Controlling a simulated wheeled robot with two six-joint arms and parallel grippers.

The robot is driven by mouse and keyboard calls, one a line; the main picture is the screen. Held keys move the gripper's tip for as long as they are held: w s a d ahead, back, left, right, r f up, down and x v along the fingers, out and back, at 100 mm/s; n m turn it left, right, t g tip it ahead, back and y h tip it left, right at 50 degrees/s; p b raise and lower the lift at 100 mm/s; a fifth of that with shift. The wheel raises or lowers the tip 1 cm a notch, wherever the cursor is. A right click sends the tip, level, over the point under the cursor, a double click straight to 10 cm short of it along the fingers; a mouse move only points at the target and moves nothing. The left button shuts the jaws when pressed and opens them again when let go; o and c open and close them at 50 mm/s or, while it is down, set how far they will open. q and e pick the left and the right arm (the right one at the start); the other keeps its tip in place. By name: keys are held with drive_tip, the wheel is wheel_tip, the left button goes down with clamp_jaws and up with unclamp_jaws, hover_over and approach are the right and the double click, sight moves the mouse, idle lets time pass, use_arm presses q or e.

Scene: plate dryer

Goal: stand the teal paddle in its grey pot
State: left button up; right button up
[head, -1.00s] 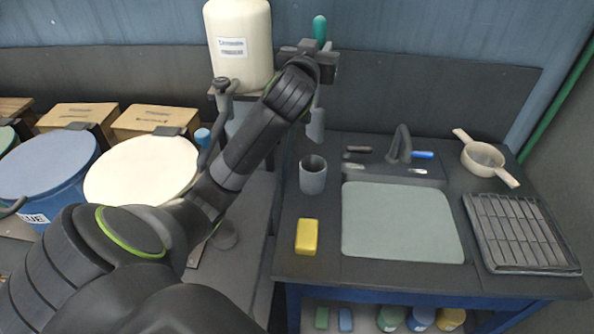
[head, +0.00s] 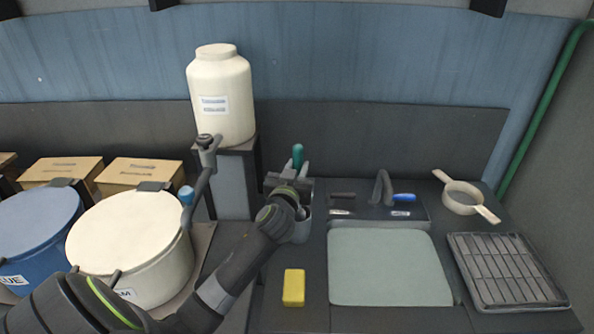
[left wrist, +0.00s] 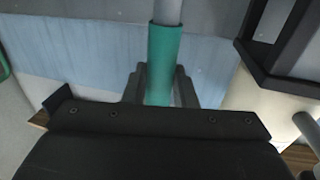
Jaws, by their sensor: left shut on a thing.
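My left gripper (head: 296,174) is shut on the teal handle of the paddle (head: 297,154), which stands about upright with its handle end sticking up above the jaws. In the left wrist view the teal paddle (left wrist: 163,60) lies between the two fingers, and a grey shaft runs on from the handle. The grey pot (head: 302,230) is on the worktop, partly covered by my left wrist. The gripper is right over the pot. The paddle's lower part is hidden by the gripper and wrist, so I cannot tell how far it is inside the pot. My right gripper is not in view.
A yellow sponge (head: 293,287) lies in front of the pot. A pale green mat (head: 388,266), a black rack (head: 508,271) and a strainer (head: 463,197) lie to the right.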

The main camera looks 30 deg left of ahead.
use_arm(q)
drive_tip(key=shift+f, duration=0.4)
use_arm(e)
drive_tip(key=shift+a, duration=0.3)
use_arm(q)
drive_tip(key=shift+f, duration=0.15)
drive_tip(key=o, duration=1)
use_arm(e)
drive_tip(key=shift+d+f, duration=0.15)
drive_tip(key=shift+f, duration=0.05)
